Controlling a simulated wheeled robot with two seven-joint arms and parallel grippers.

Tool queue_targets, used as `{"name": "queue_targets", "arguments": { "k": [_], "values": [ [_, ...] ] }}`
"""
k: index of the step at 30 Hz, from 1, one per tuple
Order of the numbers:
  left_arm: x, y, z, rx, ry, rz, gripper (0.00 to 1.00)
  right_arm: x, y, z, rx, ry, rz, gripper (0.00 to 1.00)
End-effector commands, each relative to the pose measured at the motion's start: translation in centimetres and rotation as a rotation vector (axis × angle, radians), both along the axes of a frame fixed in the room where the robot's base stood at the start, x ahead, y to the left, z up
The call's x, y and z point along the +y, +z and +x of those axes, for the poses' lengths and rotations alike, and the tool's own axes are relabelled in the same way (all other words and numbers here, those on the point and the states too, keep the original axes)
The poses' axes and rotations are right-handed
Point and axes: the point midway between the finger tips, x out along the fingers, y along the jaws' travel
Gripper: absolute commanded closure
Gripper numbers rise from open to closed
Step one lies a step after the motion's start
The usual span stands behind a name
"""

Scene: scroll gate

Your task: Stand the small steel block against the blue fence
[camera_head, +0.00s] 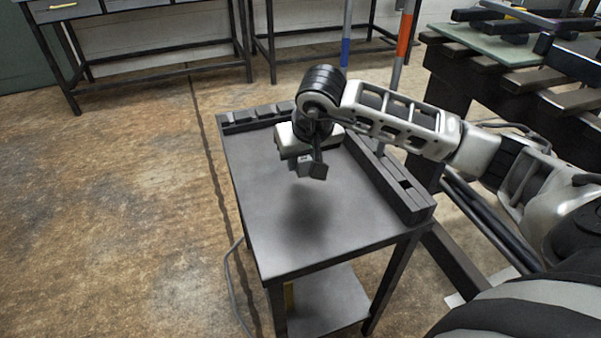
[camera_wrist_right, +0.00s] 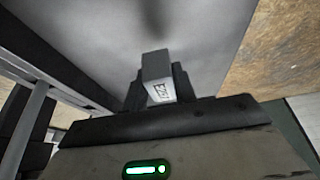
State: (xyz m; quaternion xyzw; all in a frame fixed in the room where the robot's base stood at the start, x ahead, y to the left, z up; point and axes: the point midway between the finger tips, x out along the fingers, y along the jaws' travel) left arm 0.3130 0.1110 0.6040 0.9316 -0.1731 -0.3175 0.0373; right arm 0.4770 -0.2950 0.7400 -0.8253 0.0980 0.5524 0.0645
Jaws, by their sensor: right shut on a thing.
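My right gripper (camera_head: 308,167) is above the middle of the small dark table (camera_head: 270,225), pointing down. It is shut on the small steel block (camera_wrist_right: 157,68), a light grey block with dark printed marks on the face toward the wrist camera. In the head view the block (camera_head: 300,164) is small and partly hidden by the fingers. It is held clear of the tabletop, with a soft shadow below. No fence on the table looks clearly blue; a dark rail (camera_head: 405,193) runs along its right edge. My left gripper is out of view.
A low dark rail (camera_head: 255,117) with raised blocks lines the table's back edge. The front and left of the tabletop are bare. A workbench (camera_head: 500,60) with stacked bars stands at the back right. Poles with blue (camera_head: 345,52) and orange (camera_head: 404,36) bands stand behind.

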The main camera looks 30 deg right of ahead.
Motion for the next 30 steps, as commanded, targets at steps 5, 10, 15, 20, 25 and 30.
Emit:
{"name": "queue_targets", "arguments": {
  "k": [5,10,15,20,25,30],
  "values": [
    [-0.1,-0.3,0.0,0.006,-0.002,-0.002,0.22,-0.2,-0.8,0.9,-0.006,-0.001,0.002,1.00],
    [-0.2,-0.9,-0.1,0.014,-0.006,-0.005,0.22,-0.3,-2.8,1.2,0.000,-0.001,0.004,1.00],
    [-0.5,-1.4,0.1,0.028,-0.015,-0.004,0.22,-0.3,-4.4,1.2,-0.004,0.000,0.001,1.00],
    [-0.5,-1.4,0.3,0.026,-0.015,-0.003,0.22,-0.3,-4.3,1.3,-0.006,0.000,0.001,1.00],
    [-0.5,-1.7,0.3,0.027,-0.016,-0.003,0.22,-0.4,-4.5,1.3,-0.005,0.000,0.001,1.00],
    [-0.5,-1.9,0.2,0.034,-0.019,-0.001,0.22,-0.3,-4.7,1.2,-0.001,-0.001,0.001,0.51]
  ]
}}
